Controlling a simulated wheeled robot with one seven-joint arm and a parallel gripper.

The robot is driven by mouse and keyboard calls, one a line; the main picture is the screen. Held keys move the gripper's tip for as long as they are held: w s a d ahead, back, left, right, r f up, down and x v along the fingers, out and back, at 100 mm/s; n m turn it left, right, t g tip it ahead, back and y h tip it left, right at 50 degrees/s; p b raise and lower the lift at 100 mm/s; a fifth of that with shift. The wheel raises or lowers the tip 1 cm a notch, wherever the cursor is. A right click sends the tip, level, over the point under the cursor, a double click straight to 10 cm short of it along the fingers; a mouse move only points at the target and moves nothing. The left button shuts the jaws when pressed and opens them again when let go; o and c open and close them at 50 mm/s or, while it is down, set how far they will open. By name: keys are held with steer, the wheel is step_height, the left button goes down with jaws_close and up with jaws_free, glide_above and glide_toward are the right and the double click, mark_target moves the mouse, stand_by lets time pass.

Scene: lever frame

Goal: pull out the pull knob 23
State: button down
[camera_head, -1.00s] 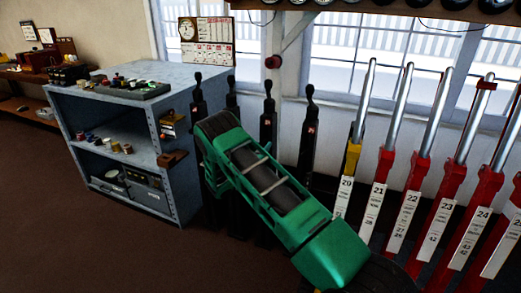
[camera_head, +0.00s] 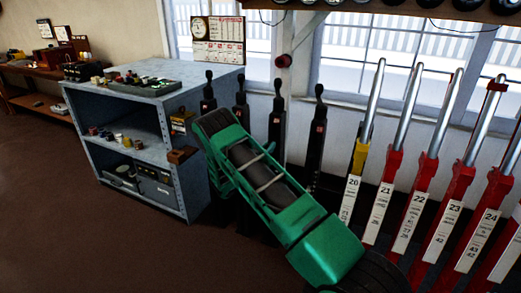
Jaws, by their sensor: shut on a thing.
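A red lever with a white plate marked 23 (camera_head: 463,182) stands in the row at the right, with a bright metal rod above its red part. I cannot make out a separate pull knob bearing the number 23. My green arm crosses the middle of the view, from the black levers down to the lower right. I do not see my gripper's fingers, so what they hold is hidden.
Red levers marked 21 (camera_head: 380,200), 22 (camera_head: 424,178) and 24 (camera_head: 497,188) stand close beside lever 23, with a yellow lever 20 (camera_head: 359,158) to the left. A grey shelf unit (camera_head: 197,180) stands at left. The brown floor (camera_head: 60,220) at lower left is clear.

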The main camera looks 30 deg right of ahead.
steer(key=shift+a+f, duration=0.1)
steer(key=shift+a, duration=0.15)
steer(key=c, duration=1.5)
jaws_free()
steer(key=shift+a, duration=0.15)
steer(key=shift+d, duration=0.2)
steer(key=v, duration=1)
steer(key=shift+s+a, duration=0.2)
steer(key=shift+a, duration=0.15)
